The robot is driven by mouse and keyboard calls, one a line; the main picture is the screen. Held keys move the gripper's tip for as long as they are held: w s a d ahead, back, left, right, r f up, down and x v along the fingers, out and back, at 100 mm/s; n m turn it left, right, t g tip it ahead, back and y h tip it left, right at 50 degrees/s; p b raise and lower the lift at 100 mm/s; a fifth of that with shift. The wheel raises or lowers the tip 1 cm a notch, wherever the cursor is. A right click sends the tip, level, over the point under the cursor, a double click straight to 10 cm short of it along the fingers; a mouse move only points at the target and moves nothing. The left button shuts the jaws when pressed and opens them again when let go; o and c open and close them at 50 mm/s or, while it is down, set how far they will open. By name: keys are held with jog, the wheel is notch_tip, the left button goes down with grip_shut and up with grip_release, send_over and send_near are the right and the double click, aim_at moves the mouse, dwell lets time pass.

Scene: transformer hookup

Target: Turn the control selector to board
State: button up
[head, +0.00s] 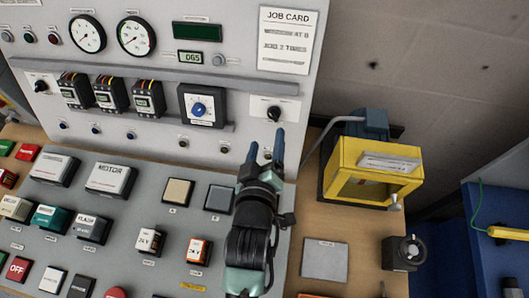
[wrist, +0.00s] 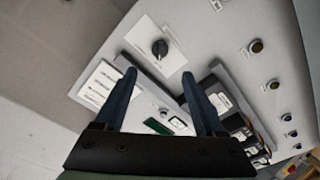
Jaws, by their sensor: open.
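A black rotary knob (head: 273,113) sits on a white plate at the right end of the upright panel, below the job card. It also shows in the wrist view (wrist: 160,48), just beyond the fingertips and apart from them. Its label is too small to read. My gripper (head: 266,139) is open and empty, with its two blue fingers pointing at the panel just below this knob. In the wrist view the fingers (wrist: 159,74) are spread wide, with the knob roughly centred between them. Another black knob (head: 41,86) is at the panel's far left.
A blue dial (head: 199,108) on a square plate and several breakers (head: 108,95) lie left of the knob. A grey rail (head: 240,86) runs above it. A yellow box (head: 372,172) stands at right. Buttons cover the sloped desk (head: 130,222) below.

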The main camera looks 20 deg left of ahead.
jog(key=shift+v, duration=1.45)
